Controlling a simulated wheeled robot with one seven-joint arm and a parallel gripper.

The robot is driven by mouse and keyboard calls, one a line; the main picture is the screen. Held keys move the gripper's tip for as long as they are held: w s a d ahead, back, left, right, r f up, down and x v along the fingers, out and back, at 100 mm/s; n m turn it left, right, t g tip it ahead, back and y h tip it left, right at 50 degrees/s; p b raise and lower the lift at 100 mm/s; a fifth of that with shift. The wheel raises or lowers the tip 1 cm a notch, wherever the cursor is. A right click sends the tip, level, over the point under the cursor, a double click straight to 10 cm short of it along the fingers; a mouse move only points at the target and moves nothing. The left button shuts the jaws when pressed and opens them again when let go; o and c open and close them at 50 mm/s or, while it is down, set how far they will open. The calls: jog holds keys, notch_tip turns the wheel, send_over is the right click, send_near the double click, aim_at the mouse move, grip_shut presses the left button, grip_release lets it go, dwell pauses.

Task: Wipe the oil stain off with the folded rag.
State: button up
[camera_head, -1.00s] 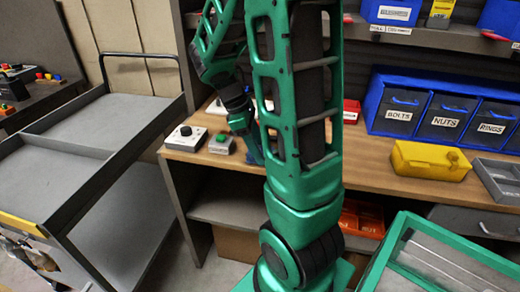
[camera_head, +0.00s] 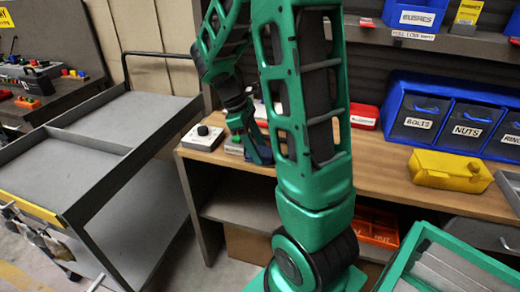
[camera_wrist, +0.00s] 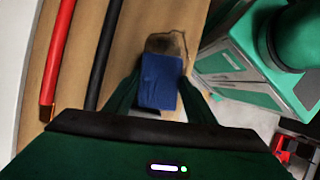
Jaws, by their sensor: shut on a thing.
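The folded blue rag (camera_wrist: 159,82) is between the fingers of my gripper (camera_wrist: 160,88) in the wrist view. The gripper is shut on it. A dark brownish stain (camera_wrist: 163,43) shows on the wooden bench top (camera_wrist: 130,38) just beyond the rag's far edge. The rag hides whatever lies beneath it, and I cannot tell whether it touches the wood. In the head view my gripper (camera_head: 259,148) is low over the bench's left part, partly behind my own arm. The stain cannot be made out there.
A knobbed control box (camera_head: 203,138) stands left of my gripper, and another small box (camera_head: 234,149) is close beside it. A yellow case (camera_head: 447,171) and blue bins (camera_head: 415,118) are to the right. A grey cart (camera_head: 85,160) stands left. Red (camera_wrist: 58,50) and black (camera_wrist: 104,55) bars flank the wrist view's left.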

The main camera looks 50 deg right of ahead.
jog(key=shift+w+a, duration=0.3)
jog(key=shift+w, duration=0.25)
jog(key=shift+c, duration=0.6)
jog(key=shift+s+d+r, duration=0.1)
jog(key=shift+s+d, duration=0.35)
jog(key=shift+s, duration=0.35)
jog(key=shift+s+d+r, duration=0.1)
jog(key=shift+s+d, duration=0.35)
jog(key=shift+s, duration=0.3)
jog(key=shift+c, duration=0.2)
jog(key=shift+s+d+f, duration=0.1)
jog(key=shift+s+d, duration=0.45)
jog(key=shift+s, duration=0.55)
jog(key=shift+s+d+f, duration=0.1)
jog(key=shift+s+d, duration=0.5)
jog(key=shift+s, duration=0.55)
jog(key=shift+s+d, duration=0.55)
jog(key=shift+s, duration=0.55)
jog(key=shift+r, duration=0.1)
jog(key=shift+r, duration=2.95)
jog(key=shift+r, duration=0.1)
